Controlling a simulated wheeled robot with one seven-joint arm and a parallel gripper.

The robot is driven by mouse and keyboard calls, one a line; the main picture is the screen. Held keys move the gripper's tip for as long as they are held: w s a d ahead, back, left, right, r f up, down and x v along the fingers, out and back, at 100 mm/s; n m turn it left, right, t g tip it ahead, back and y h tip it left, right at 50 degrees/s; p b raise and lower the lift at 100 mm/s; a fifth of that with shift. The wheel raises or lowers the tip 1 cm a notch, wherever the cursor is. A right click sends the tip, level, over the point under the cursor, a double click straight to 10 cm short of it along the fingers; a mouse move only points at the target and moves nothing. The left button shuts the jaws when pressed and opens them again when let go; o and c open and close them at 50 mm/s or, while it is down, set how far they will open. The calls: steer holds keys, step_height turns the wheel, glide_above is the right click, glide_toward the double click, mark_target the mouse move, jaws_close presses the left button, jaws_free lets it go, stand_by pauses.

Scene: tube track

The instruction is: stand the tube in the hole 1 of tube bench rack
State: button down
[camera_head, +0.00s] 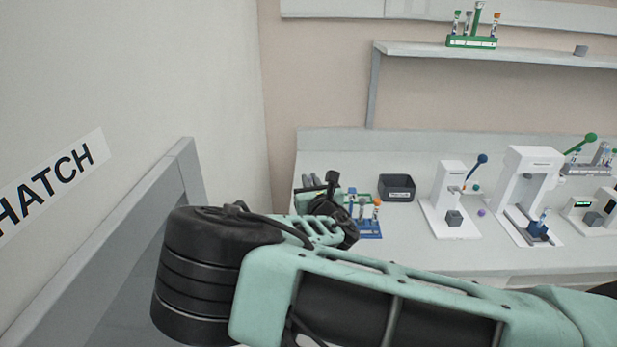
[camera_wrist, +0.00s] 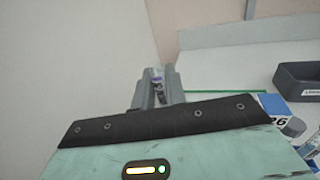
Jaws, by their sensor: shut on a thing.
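My gripper (camera_wrist: 156,92) is shut on a tube (camera_wrist: 157,77) in the wrist view. Only a small whitish and purple part of the tube shows between the grey fingers. In the head view my gripper (camera_head: 308,184) is partly hidden by my wrist, at the left end of the bench. A blue rack (camera_head: 370,235) holding several tubes with coloured caps stands just right of my wrist on the bench. I take it for the tube bench rack. Its left part is hidden by my arm, and I cannot make out hole 1. A blue part with a number (camera_wrist: 274,104) shows at the right of the wrist view.
A dark open bin (camera_head: 397,188) stands right of the blue rack; it also shows in the wrist view (camera_wrist: 300,80). White devices (camera_head: 455,212) stand farther right. A wall shelf (camera_head: 520,55) carries a green rack (camera_head: 470,42). A grey hatch frame (camera_head: 165,200) is at left.

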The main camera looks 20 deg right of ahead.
steer(key=shift+f+b, duration=1.3)
steer(key=shift+f, duration=1)
steer(key=shift+s+f+b, duration=0.1)
steer(key=shift+f+b, duration=0.25)
steer(key=shift+b, duration=0.45)
steer(key=shift+f, duration=0.25)
steer(key=shift+f+b, duration=0.3)
steer(key=shift+b, duration=0.3)
steer(key=shift+f+b, duration=0.45)
steer(key=shift+f+b, duration=0.3)
steer(key=c, duration=1.4)
jaws_free()
